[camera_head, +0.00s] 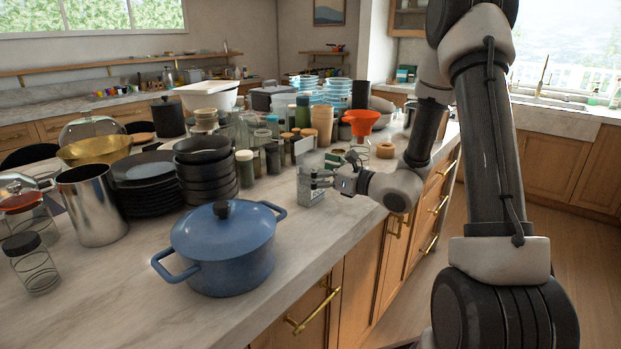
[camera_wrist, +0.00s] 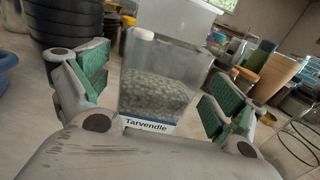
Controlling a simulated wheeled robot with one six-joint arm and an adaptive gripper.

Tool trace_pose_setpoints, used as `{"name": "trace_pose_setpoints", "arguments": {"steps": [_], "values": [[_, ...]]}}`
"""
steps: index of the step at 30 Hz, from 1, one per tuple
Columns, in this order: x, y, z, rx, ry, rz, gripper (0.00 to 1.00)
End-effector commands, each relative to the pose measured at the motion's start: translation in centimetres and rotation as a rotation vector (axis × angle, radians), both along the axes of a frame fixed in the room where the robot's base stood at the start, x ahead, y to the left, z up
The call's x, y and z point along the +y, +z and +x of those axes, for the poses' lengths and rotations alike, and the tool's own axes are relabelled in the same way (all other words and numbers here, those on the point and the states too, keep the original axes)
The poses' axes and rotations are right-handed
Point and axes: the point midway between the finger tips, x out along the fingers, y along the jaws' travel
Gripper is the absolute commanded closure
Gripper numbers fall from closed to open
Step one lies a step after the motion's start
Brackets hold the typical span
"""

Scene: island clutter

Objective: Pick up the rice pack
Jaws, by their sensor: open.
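The likely rice pack is a clear container with a white cap, pale grains inside and a label reading "Tarvendle"; in the wrist view it (camera_wrist: 155,92) stands upright between my fingers. In the head view the pack (camera_head: 311,192) is on the counter near its front edge, partly hidden by my gripper (camera_head: 320,181). In the wrist view my gripper (camera_wrist: 160,95) is open, with one green-padded finger on each side of the pack. Gaps show between the pads and the pack's sides.
A blue lidded pot (camera_head: 222,250) stands on the counter to the left. An orange funnel (camera_head: 361,122) is farther back. The counter's front edge is just right of the pack.

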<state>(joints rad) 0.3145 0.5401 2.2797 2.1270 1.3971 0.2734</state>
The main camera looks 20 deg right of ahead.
Motion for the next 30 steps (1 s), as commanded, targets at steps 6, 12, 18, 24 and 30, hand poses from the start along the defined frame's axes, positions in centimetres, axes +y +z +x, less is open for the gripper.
{"name": "trace_pose_setpoints", "arguments": {"steps": [6,12,18,24,30], "values": [[1.4,0.0,1.6,0.000,0.002,-0.001,0.05],[1.4,0.0,1.7,0.000,0.001,-0.001,0.05],[1.4,0.0,1.6,0.000,0.002,-0.001,0.42],[1.3,0.1,1.6,-0.001,0.002,-0.002,0.64],[1.3,0.3,1.6,-0.003,0.002,-0.002,0.64]]}}
